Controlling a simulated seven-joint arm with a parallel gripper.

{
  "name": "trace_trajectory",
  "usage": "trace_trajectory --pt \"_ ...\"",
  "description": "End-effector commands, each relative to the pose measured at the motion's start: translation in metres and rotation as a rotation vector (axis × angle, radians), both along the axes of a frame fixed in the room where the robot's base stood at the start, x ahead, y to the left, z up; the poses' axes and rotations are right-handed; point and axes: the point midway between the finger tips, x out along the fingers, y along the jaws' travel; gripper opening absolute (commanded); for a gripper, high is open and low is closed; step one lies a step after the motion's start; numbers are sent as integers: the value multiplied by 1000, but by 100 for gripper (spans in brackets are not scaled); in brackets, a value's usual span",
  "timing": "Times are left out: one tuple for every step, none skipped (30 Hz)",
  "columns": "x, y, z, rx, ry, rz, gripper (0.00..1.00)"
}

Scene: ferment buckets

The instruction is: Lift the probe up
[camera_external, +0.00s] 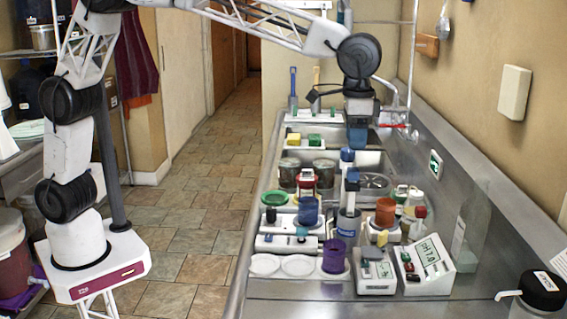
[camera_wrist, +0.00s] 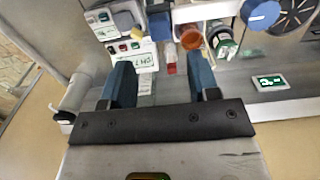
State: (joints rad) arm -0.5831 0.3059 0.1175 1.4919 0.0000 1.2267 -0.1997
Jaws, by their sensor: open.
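My gripper (camera_external: 357,138) is open and empty, pointing down high over the sink counter; its two blue fingers (camera_wrist: 157,62) also show in the wrist view. A slim pale piece with a red end (camera_wrist: 171,62) shows between the fingers in the wrist view, well beyond them and untouched. It looks like the red-ended piece (camera_external: 420,213) beside the orange cup (camera_external: 385,212) in the external view. I cannot tell for sure whether this is the probe. A small meter box (camera_external: 376,273) and a box marked pH 7.0 (camera_external: 427,267) stand at the front.
A purple cup (camera_external: 335,257), a blue cup (camera_external: 308,211) and a dark blue-topped container (camera_external: 348,222) crowd the counter (camera_external: 300,292). Jars stand near the sink.

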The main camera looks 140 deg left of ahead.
Motion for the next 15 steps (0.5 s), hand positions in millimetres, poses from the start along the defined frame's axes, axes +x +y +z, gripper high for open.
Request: trace_trajectory --pt "0 0 0 0 0 0 55" --pt "0 0 0 0 0 0 55" --pt "0 0 0 0 0 0 55" --pt "0 0 0 0 0 -1 55" --pt "0 0 0 0 0 -1 55" --pt "0 0 0 0 0 -1 55" --pt "0 0 0 0 0 -1 55" --pt "0 0 -1 0 0 -1 55" --pt "0 -1 -2 0 0 -1 55" --pt "0 -1 -3 0 0 -1 55" --pt "0 -1 -4 0 0 -1 55" --pt "0 -1 -7 -1 1 -1 55" --pt "0 -1 -9 -1 1 -1 55" --pt "0 -1 -11 -1 1 -1 55" --pt "0 -1 -14 -1 1 -1 55"
